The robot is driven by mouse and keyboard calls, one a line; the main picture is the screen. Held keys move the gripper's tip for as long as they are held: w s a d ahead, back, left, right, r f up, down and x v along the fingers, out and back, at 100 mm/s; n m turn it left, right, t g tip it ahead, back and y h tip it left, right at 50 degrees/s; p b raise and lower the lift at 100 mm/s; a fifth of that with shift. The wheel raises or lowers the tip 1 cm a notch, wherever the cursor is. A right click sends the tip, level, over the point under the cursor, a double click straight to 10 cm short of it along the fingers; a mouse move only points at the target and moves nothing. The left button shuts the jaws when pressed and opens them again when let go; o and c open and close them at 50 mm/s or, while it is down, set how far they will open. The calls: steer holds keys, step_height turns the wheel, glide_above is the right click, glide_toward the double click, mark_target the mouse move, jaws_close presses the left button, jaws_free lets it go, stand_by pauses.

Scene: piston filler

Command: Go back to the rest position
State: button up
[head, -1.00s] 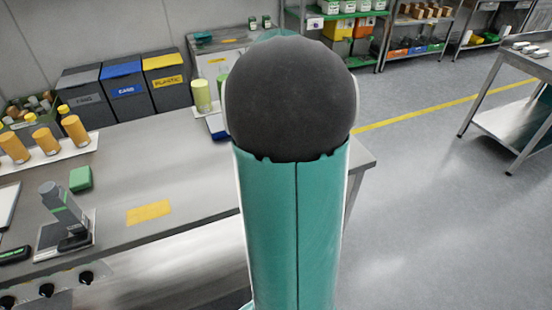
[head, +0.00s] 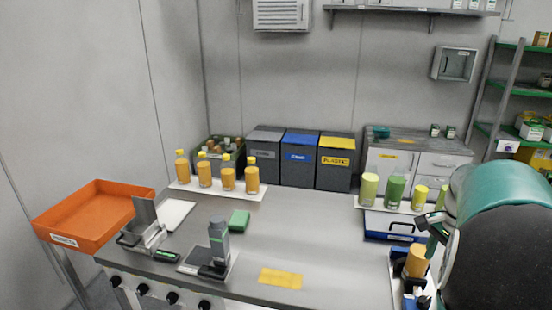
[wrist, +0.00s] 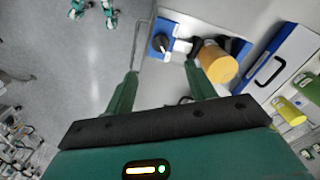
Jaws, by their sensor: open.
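My arm's teal and black links fill the right edge of the head view. My gripper (wrist: 160,74) shows in the wrist view with its two teal fingers spread apart and nothing between them. An orange cylindrical container (wrist: 217,64) is just beyond the right finger, outside the jaws. It also shows in the head view (head: 416,262), at the counter's right end beside my arm. A blue and white device (wrist: 166,38) with a dark round knob is beyond the fingertips. In the head view my arm partly hides that corner.
The steel counter (head: 330,235) holds orange bottles (head: 228,180) on a white tray, green cups (head: 395,190), a blue case (head: 395,228), a grey device (head: 218,240) and a yellow mat (head: 281,278). An orange tray (head: 95,215) is at the left. Bins (head: 299,160) stand behind.

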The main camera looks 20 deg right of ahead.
steer(key=w+a+r+n+t, duration=0.1)
steer(key=a+r+n+t, duration=0.15)
steer(key=a+n, duration=0.7)
steer(key=w+a+r+n+t, duration=0.1)
steer(key=a+r+n, duration=0.15)
steer(key=a, duration=1.35)
steer(key=s+a+n+t, duration=0.2)
steer(key=s+a+n, duration=0.2)
steer(key=a, duration=0.6)
steer(key=shift+s+f+n, duration=0.4)
steer(key=shift+n, duration=0.8)
steer(key=shift+c, duration=0.2)
steer(key=c, duration=0.3)
steer(key=shift+c, duration=0.3)
steer(key=shift+d, duration=0.1)
